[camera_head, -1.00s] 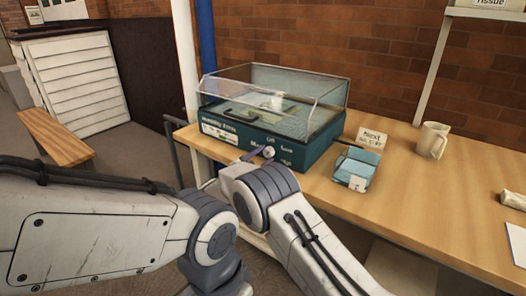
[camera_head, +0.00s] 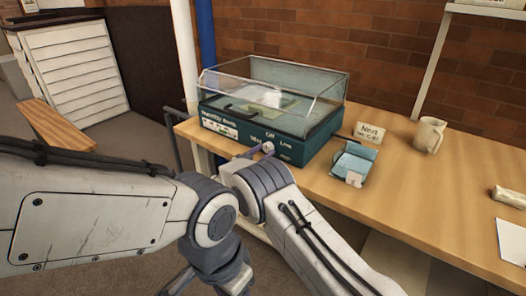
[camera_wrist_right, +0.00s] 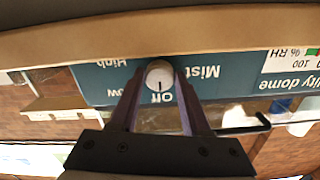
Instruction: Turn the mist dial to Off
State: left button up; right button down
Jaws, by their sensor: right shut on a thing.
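The mist dial (camera_wrist_right: 159,75) is a small round white knob with a dark pointer line on the teal front panel of the humidity dome (camera_head: 282,147). In the right wrist view the panel appears upside down, with Off, Low, High and Mist labels around the dial. The pointer line aims at the Off label (camera_wrist_right: 161,97). My right gripper (camera_wrist_right: 158,82) is shut on the dial, one finger on each side; in the head view this gripper (camera_head: 258,152) is at the panel's front, partly hidden by its own wrist. My left gripper is out of the picture.
The dome's clear lid (camera_head: 285,85) is down. My left arm fills the lower left of the head view.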

dwell(0.4)
jog(key=shift+c, duration=1.8)
grip_release()
